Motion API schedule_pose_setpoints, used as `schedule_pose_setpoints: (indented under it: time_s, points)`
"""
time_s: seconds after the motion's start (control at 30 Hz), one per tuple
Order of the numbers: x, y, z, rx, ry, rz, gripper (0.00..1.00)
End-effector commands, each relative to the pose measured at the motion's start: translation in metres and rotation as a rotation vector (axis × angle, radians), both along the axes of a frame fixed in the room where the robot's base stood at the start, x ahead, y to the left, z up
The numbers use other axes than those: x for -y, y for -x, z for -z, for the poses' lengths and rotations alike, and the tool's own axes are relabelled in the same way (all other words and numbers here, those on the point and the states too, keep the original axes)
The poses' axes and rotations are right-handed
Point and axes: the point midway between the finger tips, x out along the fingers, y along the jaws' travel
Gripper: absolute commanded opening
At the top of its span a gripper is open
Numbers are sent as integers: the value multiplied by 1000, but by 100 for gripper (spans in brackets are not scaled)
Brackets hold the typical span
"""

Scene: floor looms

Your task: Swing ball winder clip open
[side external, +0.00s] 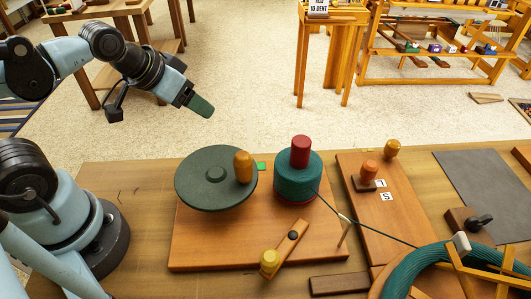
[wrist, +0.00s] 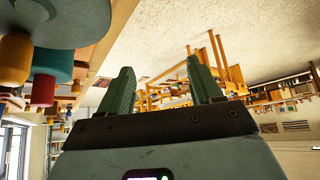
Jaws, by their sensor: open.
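The ball winder stands on a wooden board (side external: 190,250). It has a dark green disc (side external: 205,190) with an orange knob (side external: 243,167), beside a teal yarn cylinder (side external: 298,180) topped by a red peg (side external: 300,150). A wooden lever (side external: 288,243) with a yellow knob (side external: 268,262) lies at an angle near the board's front; I cannot tell for certain that it is the clip. My gripper (side external: 200,106) is open and empty, raised above and behind the disc. In the wrist view its two green fingers (wrist: 161,88) are apart, with the disc (wrist: 68,18) at upper left.
A teal strand runs right from the cylinder past a thin upright guide (side external: 345,230) to a large teal skein (side external: 410,270). A grey mat (side external: 485,185) lies at right.

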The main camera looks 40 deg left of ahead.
Motion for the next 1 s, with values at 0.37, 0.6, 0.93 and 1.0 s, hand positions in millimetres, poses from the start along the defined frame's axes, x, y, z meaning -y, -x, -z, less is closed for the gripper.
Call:
schedule_pose_setpoints:
  time_s: [0.37,0.6,0.93,1.0]
  points:
    - [0,0,-38,0,0,0,56]
    - [17,-2,-66,-46,68,-23,56]
    - [99,0,-66,-334,338,-190,56]
    - [125,5,-67,-432,387,-245,56]
